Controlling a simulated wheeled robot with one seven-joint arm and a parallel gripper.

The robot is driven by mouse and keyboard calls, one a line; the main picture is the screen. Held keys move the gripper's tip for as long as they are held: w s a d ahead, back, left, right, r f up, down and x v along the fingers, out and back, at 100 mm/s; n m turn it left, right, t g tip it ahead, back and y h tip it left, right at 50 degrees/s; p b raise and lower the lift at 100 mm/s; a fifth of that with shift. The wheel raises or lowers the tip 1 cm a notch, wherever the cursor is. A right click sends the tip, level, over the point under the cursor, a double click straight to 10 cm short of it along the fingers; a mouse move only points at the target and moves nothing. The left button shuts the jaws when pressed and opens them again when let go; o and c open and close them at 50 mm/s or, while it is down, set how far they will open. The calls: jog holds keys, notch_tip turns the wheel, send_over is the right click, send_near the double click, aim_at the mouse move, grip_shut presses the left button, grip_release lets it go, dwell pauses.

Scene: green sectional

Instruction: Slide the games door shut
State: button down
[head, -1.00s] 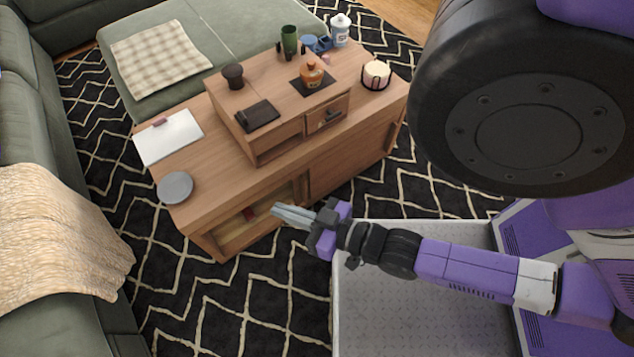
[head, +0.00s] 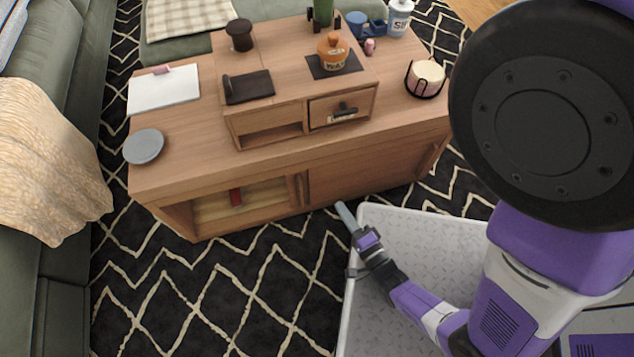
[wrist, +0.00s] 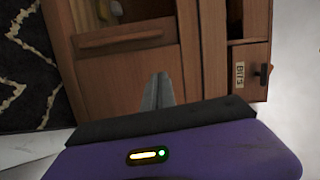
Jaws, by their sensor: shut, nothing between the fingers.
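The wooden cabinet (head: 195,178) has an open compartment at the left of its front, with a red item (head: 236,197) inside. A sliding door panel (head: 350,182) covers the front to the right of it, its upright handle (head: 302,188) beside the opening. I read no "games" label on it. In the wrist view the handle bar (wrist: 124,37) lies across the panel (wrist: 130,75), next to the opening (wrist: 108,12). My gripper (head: 345,212) is shut and empty, low in front of the panel and right of that handle. I cannot tell whether the fingertips (wrist: 158,88) touch it.
A second handle (head: 430,158) is at the cabinet's right end. The raised shelf unit has a drawer (head: 342,108). A jar (head: 333,50), a candle (head: 425,78) and a grey plate (head: 143,146) stand on top. Patterned rug (head: 250,285) lies clear in front.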

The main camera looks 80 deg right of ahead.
aim_at(309, 176)
jog(key=shift+m, duration=0.5)
jog(key=x, duration=0.3)
jog(key=b+x, duration=0.1)
jog(key=x, duration=0.6)
jog(key=shift+w+a+r+b, duration=0.1)
jog(key=shift+r+b, duration=0.2)
jog(key=shift+w+a+b, duration=0.15)
jog(key=shift+w+a, duration=0.15)
jog(key=shift+w, duration=0.3)
jog(key=shift+w+a+b, duration=0.15)
jog(key=shift+w+a, duration=0.15)
jog(key=shift+w, duration=0.35)
jog(key=shift+w+a, duration=0.3)
jog(key=shift+w, duration=0.3)
